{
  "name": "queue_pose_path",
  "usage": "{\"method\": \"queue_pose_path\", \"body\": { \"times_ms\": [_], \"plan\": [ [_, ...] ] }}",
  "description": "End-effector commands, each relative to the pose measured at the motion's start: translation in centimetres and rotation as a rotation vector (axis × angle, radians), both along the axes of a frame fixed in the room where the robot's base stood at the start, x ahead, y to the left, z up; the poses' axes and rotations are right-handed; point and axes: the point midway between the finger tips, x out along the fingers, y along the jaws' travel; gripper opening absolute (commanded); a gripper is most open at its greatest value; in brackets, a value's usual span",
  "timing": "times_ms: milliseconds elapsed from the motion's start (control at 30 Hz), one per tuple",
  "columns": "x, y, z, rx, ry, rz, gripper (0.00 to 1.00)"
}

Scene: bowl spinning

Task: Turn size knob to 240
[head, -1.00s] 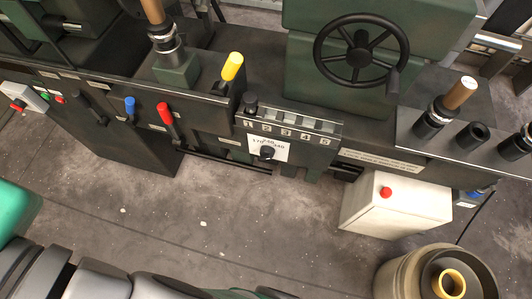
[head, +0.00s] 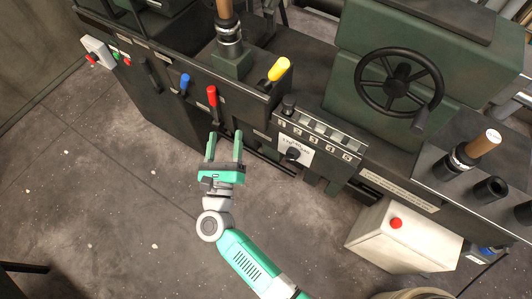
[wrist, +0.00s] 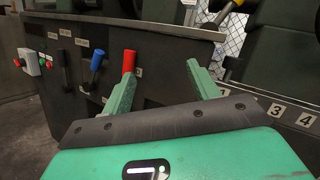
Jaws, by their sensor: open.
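The size knob (head: 293,154) is a small black knob on a white label plate (head: 298,148), below the numbered strip on the machine front in the head view. The print on the plate is too small to read surely. My gripper (head: 224,136) is open and empty, left of the knob and apart from it, near the red-handled lever (head: 212,97). In the wrist view my gripper's fingers (wrist: 158,80) are spread, with the red handle (wrist: 129,62) behind the left finger. The knob cannot be made out in the wrist view.
A blue-handled lever (head: 185,84) and a yellow-handled lever (head: 279,69) stick out from the machine. A black handwheel (head: 398,84) is at upper right. A white box with a red button (head: 396,223) stands at lower right. The floor in front is mostly clear.

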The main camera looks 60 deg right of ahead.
Motion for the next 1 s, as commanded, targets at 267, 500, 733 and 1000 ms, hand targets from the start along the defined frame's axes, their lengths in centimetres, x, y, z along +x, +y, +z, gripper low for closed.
{"method": "queue_pose_path", "body": {
  "times_ms": [267,500,733,1000],
  "plan": [
    [-13.5,-3.0,-13.7,0.28,-0.128,-0.381,0.6],
    [-14.3,-3.7,-14.5,0.29,-0.14,-0.408,0.6],
    [-14.2,-8.1,-14.6,0.288,-0.141,-0.408,0.6],
    [-14.1,-10.7,-14.3,0.288,-0.139,-0.404,0.6]
  ]
}}
